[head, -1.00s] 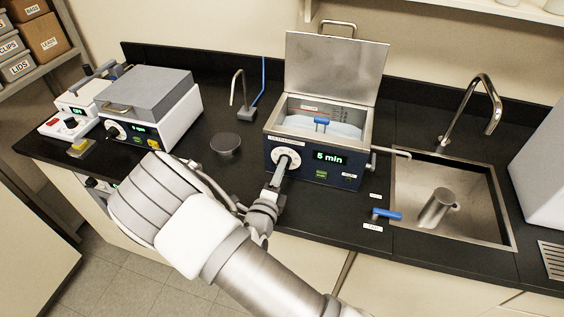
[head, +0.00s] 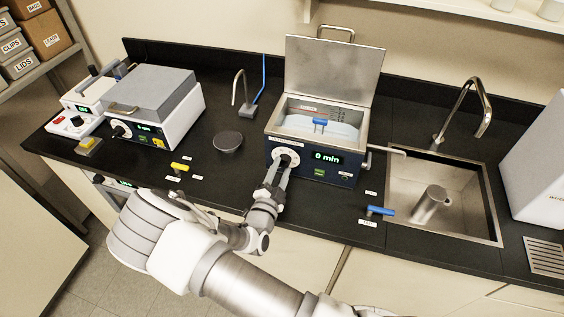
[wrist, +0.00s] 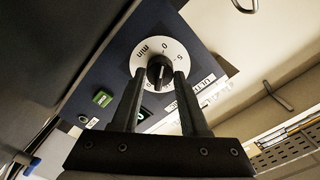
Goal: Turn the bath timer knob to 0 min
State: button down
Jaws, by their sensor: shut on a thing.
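The bath (head: 312,175) is a dark blue box with a steel basin and an open, upright lid. Its display (head: 327,158) reads 0 min. The timer knob (wrist: 158,68) is a small black knob on a white dial (wrist: 168,52) marked with "0", "5" and "min". In the head view it is mostly hidden by my gripper (head: 281,168) on the left of the bath's front. In the wrist view my gripper's two dark fingers (wrist: 158,78) stand on either side of the knob, shut on it.
A steel sink (head: 470,190) with a tap (head: 478,110) lies to the right. A blue-handled valve (head: 380,210) and a yellow-handled valve (head: 180,167) sit near the counter's front edge. A round dark plate (head: 227,141) and a grey-topped device (head: 152,95) stand to the left.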

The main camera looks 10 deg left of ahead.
jog(key=shift+c, duration=2.1)
grip_release()
jog(key=s, duration=0.2)
jog(key=s+p, duration=0.1)
jog(key=s, duration=0.5)
jog(key=shift+a+p, duration=0.35)
